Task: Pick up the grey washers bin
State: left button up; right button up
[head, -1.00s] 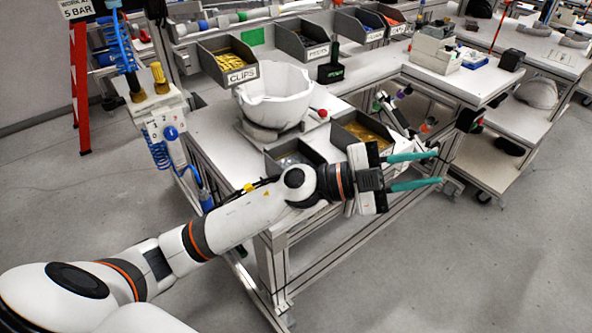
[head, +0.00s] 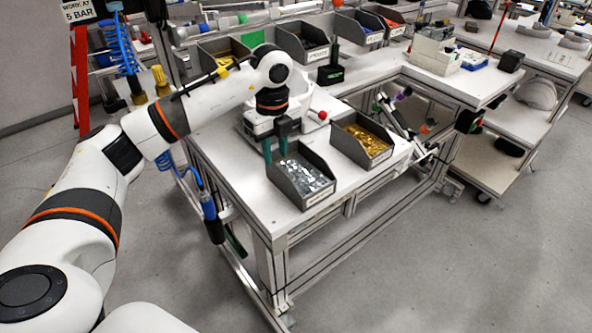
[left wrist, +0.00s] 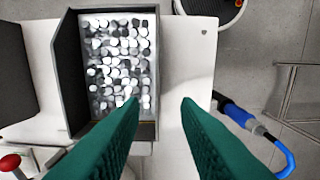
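The grey washers bin (head: 285,184) is an open grey box with silver-coloured pieces in it, on the white bench near its front corner. In the left wrist view the bin (left wrist: 69,78) fills the left part. My left gripper (head: 275,150) points down with its teal fingers apart, at the bin's back left side in the head view. In the left wrist view the gripper (left wrist: 159,104) is open and empty. One fingertip overlaps the bin's inside and the other lies beyond its side wall, over the bench. Whether they touch the bin cannot be told. My right gripper is not in view.
A second grey bin (head: 342,142) with gold pieces stands close to the right. More bins (head: 306,38) line the back rail. A red button (head: 322,115) sits behind the bins.

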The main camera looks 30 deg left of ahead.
aim_at(279, 188)
pick_arm(q)
notch_tip(279, 188, down, 4)
jog(key=shift+r+p, duration=0.25)
jog(key=shift+p, duration=0.15)
jog(key=shift+d+f+p, duration=0.1)
jog(key=shift+f+p, duration=0.25)
jog(key=shift+f, duration=0.2)
notch_tip(279, 188, down, 4)
jog(key=shift+w+r+p, duration=0.1)
jog(key=shift+r+p, duration=0.05)
jog(key=shift+p, duration=0.6)
jog(key=shift+f, duration=0.4)
jog(key=shift+c, duration=0.6)
grip_shut()
